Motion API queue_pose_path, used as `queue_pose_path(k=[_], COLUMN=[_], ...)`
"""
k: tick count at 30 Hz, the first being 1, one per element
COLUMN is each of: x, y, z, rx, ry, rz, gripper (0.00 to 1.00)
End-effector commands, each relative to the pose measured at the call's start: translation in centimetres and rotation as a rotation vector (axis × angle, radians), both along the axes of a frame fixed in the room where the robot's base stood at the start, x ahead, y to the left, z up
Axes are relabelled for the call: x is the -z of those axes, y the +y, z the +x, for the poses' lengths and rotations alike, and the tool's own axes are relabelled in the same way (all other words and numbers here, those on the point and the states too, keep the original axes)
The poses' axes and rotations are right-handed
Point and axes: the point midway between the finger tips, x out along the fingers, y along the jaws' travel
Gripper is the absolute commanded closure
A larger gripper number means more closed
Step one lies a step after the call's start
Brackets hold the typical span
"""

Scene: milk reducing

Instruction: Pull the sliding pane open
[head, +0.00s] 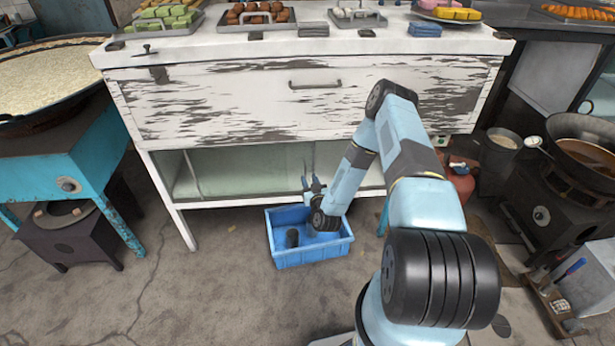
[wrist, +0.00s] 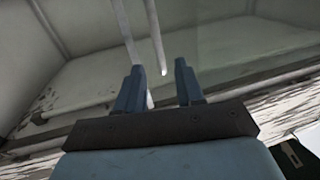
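A low glass-fronted compartment with sliding panes (head: 240,172) runs under the white drawer of the counter. In the wrist view the glass pane (wrist: 225,50) is see-through, with a pale vertical edge strip (wrist: 128,38) and a thin light rod (wrist: 154,35) beside it. My gripper (head: 312,181) is at the front of the compartment, near its middle, pointing toward the glass. In the wrist view my gripper (wrist: 158,82) has its two fingers apart. The rod's lower end shows between the fingertips; whether they touch it I cannot tell.
The drawer handle (head: 315,86) sticks out above. A red gas bottle (head: 462,183) stands to the right. The floor at left front is clear.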

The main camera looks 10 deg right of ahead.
Motion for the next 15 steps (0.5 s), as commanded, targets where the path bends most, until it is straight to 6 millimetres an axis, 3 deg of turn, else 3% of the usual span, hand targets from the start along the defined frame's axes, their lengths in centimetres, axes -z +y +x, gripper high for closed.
queue_pose_path(k=[9, 15], x=[0.1, 0.1], y=[-0.4, -0.6], z=[-6.3, -8.8], rx=[-0.001, 0.0], ry=[0.003, 0.002], rz=[0.001, 0.0], gripper=[0.63, 0.63])
